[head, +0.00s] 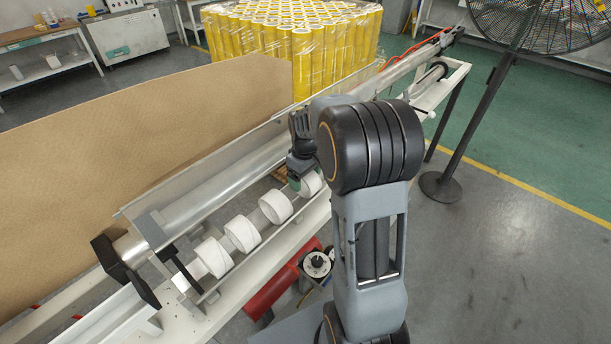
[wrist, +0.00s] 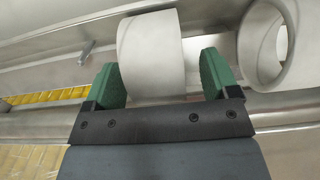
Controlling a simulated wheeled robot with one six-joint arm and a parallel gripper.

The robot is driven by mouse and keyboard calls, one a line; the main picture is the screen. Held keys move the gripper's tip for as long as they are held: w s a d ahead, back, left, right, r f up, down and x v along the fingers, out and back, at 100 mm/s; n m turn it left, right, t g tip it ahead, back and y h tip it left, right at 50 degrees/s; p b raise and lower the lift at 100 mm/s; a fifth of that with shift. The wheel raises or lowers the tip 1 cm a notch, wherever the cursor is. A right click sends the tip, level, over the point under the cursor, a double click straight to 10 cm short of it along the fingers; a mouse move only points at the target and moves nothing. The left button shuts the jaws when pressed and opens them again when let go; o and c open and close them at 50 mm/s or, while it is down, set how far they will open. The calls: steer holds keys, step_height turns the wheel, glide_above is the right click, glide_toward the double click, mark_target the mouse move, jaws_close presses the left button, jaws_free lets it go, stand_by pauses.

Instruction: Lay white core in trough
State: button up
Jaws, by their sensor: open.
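The far one (head: 311,184) is partly hidden by my gripper (head: 299,172). In the wrist view my gripper (wrist: 161,78) is open, its green pads on either side of a white core (wrist: 152,50). A gap shows at the right pad; contact at the left cannot be told. Another core (wrist: 262,45) shows its hollow end at right.
A long metal roller (head: 205,194) runs beside the trough, with a brown paper sheet (head: 140,130) behind. Wrapped yellow rolls (head: 300,60) stand at the back. A fan stand (head: 470,125) is at right; the floor (head: 500,260) there is clear.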

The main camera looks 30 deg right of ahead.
step_height(320, 180, up, 14)
steer(key=shift+b, duration=0.35)
stand_by(0.4)
steer(key=shift+f, duration=0.1)
stand_by(0.4)
steer(key=f+m, duration=0.1)
steer(key=s+f+m, duration=0.1)
steer(key=a+f+m, duration=0.1)
steer(key=shift+s+f+t, duration=0.3)
steer(key=shift+s, duration=0.05)
steer(key=s+a+t, duration=0.1)
steer(key=s+a, duration=0.3)
steer(key=s, duration=0.3)
steer(key=s+a+f+m+t, duration=0.1)
steer(key=s+a+t, duration=0.1)
steer(key=s+a, duration=0.2)
steer(key=shift+s+a+t, duration=0.25)
steer(key=shift+s+t, duration=0.05)
steer(key=shift+s, duration=1.6)
